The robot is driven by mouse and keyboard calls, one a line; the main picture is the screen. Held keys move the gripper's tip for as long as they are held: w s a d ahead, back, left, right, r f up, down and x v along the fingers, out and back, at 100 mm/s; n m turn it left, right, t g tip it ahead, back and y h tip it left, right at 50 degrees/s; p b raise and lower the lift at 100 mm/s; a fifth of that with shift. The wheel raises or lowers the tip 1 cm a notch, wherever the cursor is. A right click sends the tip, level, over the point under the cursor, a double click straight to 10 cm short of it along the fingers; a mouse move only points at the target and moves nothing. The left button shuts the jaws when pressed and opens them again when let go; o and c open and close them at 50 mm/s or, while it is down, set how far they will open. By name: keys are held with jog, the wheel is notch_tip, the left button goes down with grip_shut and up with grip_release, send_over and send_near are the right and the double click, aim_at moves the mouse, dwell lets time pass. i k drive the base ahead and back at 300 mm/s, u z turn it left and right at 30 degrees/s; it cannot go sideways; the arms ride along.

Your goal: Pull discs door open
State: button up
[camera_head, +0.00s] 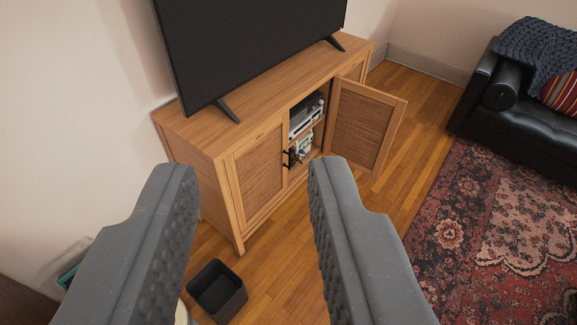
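A wooden media cabinet (228,148) with woven door panels stands against the wall. Its right door (362,125) is swung open to the right and shows shelves with electronic devices (306,114) and some small items (303,145). Its left door (260,172) looks closed, with a dark handle (286,159) at its right edge. I cannot tell which door is the discs door. My gripper (248,165) is open and empty in the foreground, its two grey fingers wide apart. The fingers are in front of the cabinet in the picture, and neither visibly touches it.
A TV (245,45) stands on the cabinet. A dark open bin (217,290) is on the wood floor below the cabinet's left end. A patterned rug (470,215) and a black sofa (520,115) are at right. Bare floor (285,235) lies before the cabinet.

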aim_at(265, 178)
jog(key=z, duration=2.15)
jog(key=i, duration=2.5)
jog(key=u, duration=2.45)
jog(key=i, duration=0.1)
jog(key=u, duration=0.75)
